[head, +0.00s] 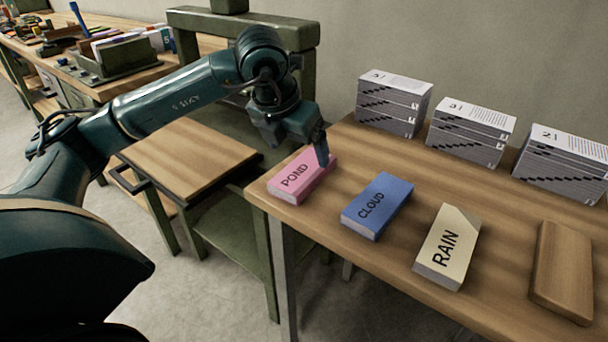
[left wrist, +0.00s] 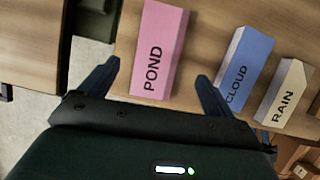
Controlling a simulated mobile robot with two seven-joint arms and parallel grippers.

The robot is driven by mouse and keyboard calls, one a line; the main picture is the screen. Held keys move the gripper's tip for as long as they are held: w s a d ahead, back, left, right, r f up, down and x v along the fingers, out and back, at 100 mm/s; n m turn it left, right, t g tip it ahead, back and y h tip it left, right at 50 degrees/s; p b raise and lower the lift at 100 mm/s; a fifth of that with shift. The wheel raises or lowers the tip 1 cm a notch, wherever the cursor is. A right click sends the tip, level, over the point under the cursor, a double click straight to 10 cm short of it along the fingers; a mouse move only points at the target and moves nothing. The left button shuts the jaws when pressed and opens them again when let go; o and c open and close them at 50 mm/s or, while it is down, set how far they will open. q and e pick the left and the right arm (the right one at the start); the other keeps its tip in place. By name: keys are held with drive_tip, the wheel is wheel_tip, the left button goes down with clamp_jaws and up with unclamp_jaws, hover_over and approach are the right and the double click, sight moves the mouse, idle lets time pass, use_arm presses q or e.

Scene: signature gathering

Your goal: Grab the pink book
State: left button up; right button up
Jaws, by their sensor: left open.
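The pink book (head: 301,178), marked POND, lies flat near the left corner of the wooden table. My left gripper (head: 322,148) is over its far right end in the head view, with one finger in front of it. In the left wrist view the pink book (left wrist: 158,50) shows ahead of the open left gripper (left wrist: 157,82). Its near end lies between the two spread fingers, with room on both sides. I cannot tell whether a finger touches it. My right gripper is not in view.
A blue book (head: 378,206) marked CLOUD lies right of the pink one, then a cream book (head: 447,246) marked RAIN. A plain wooden block (head: 563,270) lies farther right. Stacks of grey books (head: 394,103) stand along the back. A lower wooden surface (head: 187,158) is at left.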

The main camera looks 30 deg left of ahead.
sight(304, 169)
use_arm(q)
drive_tip(key=x, duration=0.6)
drive_tip(key=shift+w+a+f, duration=0.1)
drive_tip(key=shift+a+f, duration=0.1)
drive_tip(key=shift+r, duration=0.1)
drive_tip(key=c, duration=1.2)
